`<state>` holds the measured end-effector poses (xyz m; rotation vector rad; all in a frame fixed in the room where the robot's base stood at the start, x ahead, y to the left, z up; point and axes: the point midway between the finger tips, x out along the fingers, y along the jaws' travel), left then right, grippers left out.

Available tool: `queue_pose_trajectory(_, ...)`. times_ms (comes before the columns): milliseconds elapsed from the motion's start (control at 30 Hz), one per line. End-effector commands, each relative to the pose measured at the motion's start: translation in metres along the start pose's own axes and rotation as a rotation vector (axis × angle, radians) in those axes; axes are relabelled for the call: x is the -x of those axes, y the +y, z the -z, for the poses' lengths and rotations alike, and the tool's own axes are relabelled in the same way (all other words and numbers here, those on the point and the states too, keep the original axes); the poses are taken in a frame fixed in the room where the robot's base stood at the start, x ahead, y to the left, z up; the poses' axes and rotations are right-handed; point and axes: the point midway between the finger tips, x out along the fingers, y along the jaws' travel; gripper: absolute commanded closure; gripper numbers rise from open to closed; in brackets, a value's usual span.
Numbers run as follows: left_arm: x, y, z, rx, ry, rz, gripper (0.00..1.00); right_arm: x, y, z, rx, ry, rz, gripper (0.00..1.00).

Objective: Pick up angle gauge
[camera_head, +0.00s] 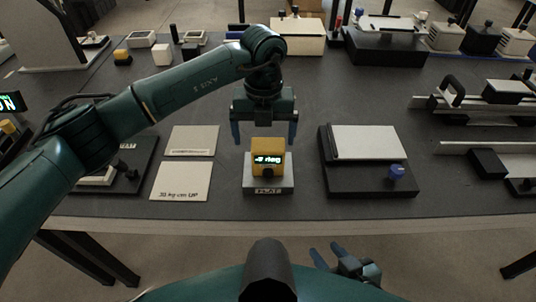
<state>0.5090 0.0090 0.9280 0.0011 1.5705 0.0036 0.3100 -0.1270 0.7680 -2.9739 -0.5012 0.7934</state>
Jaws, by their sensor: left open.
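The angle gauge (269,161) looks like a small yellow-orange block with a lit dark display and a dark knob on its front. It sits on a light grey block (256,185) with a dark label, near the table's front edge in the middle of the head view. My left gripper (264,135) points down just above and behind the gauge. Its blue fingers are spread wide, one to each side, and hold nothing. My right gripper (345,262) is low in front of the table, partly hidden; its finger opening is hard to make out.
Two pale cards (181,181) lie left of the gauge. A black-based plate fixture (372,188) with a blue knob stands to its right. Rails and blocks (477,107) fill the right side. Several boxes and devices line the back.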

Motion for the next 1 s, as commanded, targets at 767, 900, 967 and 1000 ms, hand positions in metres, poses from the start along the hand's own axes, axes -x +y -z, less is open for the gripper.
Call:
queue_pose_trajectory(767,-0.061,-0.009,-0.001,-0.003,0.0,0.003,0.06,0.003,-0.001,0.002,0.02,-0.012,-0.003,0.64)
queue_pose_trajectory(900,-0.061,-0.009,-0.001,-0.002,0.0,0.003,0.15,0.003,-0.001,0.002,0.019,-0.012,-0.002,0.64)
queue_pose_trajectory(967,-0.061,-0.009,-0.001,-0.002,0.0,0.003,0.19,0.003,-0.001,0.002,0.019,-0.012,-0.002,0.64)
queue_pose_trajectory(1000,-0.061,-0.009,-0.001,-0.002,0.0,0.003,0.23,0.003,-0.001,0.002,0.019,-0.012,-0.002,0.64)
